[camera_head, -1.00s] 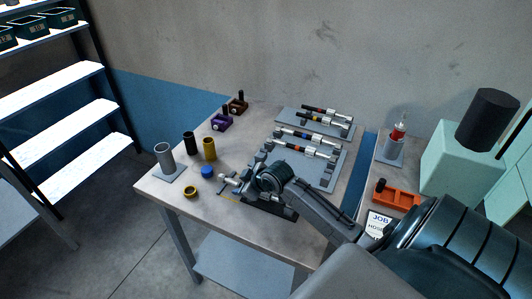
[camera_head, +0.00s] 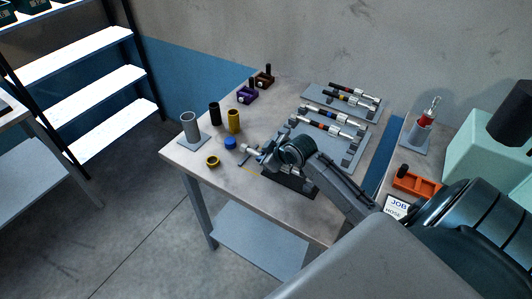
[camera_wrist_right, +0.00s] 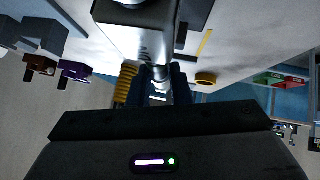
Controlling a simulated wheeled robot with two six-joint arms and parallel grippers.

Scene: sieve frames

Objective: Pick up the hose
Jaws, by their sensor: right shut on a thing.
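Several dark hoses with coloured bands and silver ends lie across grey racks on the table, such as the near hose (camera_head: 321,130) on the near rack (camera_head: 350,158). My right gripper (camera_head: 262,153) is low over the table, left of the near rack, and its arm covers part of that rack. It is shut on a small silver metal piece (camera_head: 247,150), which also shows between the fingers in the right wrist view (camera_wrist_right: 157,76). I cannot tell whether this piece belongs to a hose or a fixture. My left gripper is not in view.
A blue cap (camera_head: 230,143), yellow ring (camera_head: 212,161), yellow cylinder (camera_head: 234,121), black cylinder (camera_head: 214,114) and grey cup (camera_head: 190,127) stand left of the gripper. Purple (camera_head: 247,96) and brown (camera_head: 264,79) blocks sit behind. An orange tray (camera_head: 417,184) is at right.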

